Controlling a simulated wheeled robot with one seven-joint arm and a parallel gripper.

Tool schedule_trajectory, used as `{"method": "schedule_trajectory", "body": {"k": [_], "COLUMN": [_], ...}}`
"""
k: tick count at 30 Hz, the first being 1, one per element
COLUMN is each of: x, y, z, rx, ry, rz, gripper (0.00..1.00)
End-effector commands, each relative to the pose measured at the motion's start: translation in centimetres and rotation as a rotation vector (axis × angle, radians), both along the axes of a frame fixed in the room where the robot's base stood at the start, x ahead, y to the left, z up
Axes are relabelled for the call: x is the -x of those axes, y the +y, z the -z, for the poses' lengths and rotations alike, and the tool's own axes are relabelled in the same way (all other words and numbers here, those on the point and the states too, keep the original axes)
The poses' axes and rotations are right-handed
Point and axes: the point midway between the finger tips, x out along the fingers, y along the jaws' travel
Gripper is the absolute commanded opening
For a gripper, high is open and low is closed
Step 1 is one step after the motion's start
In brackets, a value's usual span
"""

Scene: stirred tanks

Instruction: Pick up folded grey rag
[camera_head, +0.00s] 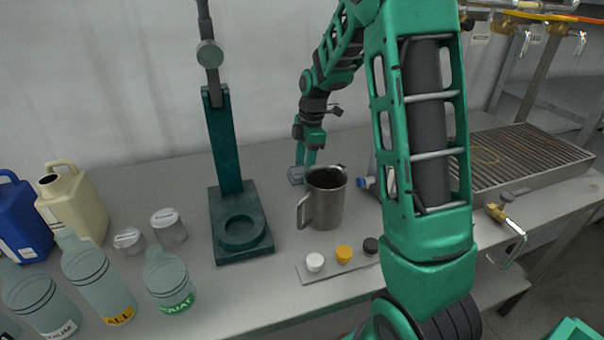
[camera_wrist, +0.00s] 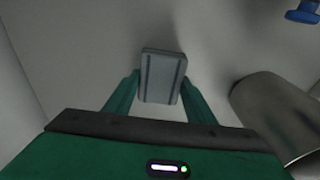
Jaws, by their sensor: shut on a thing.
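The folded grey rag (camera_wrist: 162,77) is a small grey-blue block with darker stripes, between the two green fingers in the wrist view. My gripper (camera_wrist: 160,90) is shut on it, one finger at each side. In the head view the rag (camera_head: 296,175) shows at the fingertips of my gripper (camera_head: 303,168), behind and left of the steel jug. Whether the rag touches the bench or hangs just above it, I cannot tell.
A steel jug (camera_head: 327,198) stands close to the right of my gripper; it also shows in the wrist view (camera_wrist: 275,115). A green stand (camera_head: 238,215) is to the left. A strip with white, yellow and black caps (camera_head: 343,254) lies in front. Bottles (camera_head: 98,278) stand at left.

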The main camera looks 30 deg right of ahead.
Motion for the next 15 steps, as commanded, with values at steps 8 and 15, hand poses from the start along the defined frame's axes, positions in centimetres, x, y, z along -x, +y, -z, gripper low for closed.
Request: {"method": "schedule_trajectory", "body": {"k": [8,15], "x": [-0.1,0.4], "y": [0.0,3.1], "z": [-2.1,-6.0], "rx": [0.001,0.0], "ry": [-0.003,-0.003], "rz": [-0.001,-0.006], "gripper": [0.25,0.25]}}
